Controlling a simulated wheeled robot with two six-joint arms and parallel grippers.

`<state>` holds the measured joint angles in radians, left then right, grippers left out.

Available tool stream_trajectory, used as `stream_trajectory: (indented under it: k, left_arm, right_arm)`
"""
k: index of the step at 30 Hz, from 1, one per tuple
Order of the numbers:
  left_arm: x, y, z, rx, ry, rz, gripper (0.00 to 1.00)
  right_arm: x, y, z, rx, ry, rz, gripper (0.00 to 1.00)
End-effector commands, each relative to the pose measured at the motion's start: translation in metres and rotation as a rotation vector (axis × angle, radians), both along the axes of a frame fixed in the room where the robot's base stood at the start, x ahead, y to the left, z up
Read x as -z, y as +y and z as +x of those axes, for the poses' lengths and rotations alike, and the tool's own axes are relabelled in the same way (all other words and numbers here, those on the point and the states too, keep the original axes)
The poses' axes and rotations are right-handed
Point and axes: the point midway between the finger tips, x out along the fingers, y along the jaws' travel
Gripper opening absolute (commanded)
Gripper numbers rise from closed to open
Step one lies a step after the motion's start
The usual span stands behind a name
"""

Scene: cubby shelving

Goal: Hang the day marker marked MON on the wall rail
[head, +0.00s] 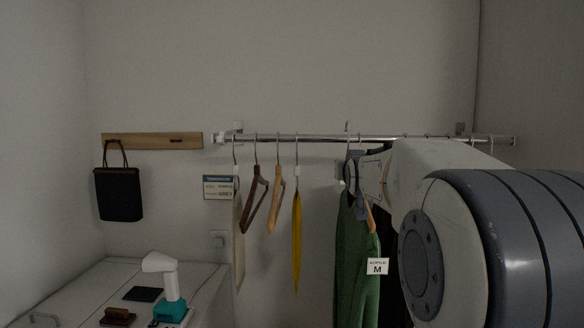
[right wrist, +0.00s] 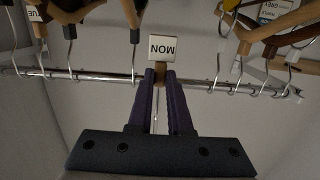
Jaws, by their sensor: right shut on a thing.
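The MON day marker (right wrist: 162,48) is a white square tag with a brown lower part, and its lettering is upside down in the right wrist view. My right gripper (right wrist: 160,78) is shut on the brown part. The marker lies close to the wall rail (right wrist: 108,77) in that picture; I cannot tell whether it touches the rail. In the head view the chrome rail (head: 320,139) runs along the back wall, and my right arm reaches in from the right up to it. The marker is not clearly visible there. My left gripper is out of view.
Several hangers, including a dark brown one (head: 254,200), and a green garment (head: 357,260) hang from the rail. Another lettered tag (right wrist: 33,14) shows at the wrist view's left. A wooden peg board (head: 150,141) with a black bag (head: 119,194) is at the left.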

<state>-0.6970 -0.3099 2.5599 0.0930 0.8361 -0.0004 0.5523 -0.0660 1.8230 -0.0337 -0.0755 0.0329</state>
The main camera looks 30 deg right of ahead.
Motion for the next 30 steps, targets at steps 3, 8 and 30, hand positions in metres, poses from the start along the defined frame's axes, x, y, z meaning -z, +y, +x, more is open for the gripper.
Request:
stream_trajectory:
  k: [3, 8, 30]
  left_arm:
    - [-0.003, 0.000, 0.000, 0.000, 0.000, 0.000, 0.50]
    - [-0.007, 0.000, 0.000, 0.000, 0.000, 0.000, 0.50]
    - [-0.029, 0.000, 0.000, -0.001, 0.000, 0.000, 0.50]
  right_arm:
    - [0.000, -0.005, 0.009, 0.000, 0.001, 0.001, 0.00]
    - [-0.001, -0.012, 0.020, 0.000, 0.001, 0.001, 0.00]
    - [-0.001, -0.043, 0.070, 0.000, 0.000, 0.001, 0.00]
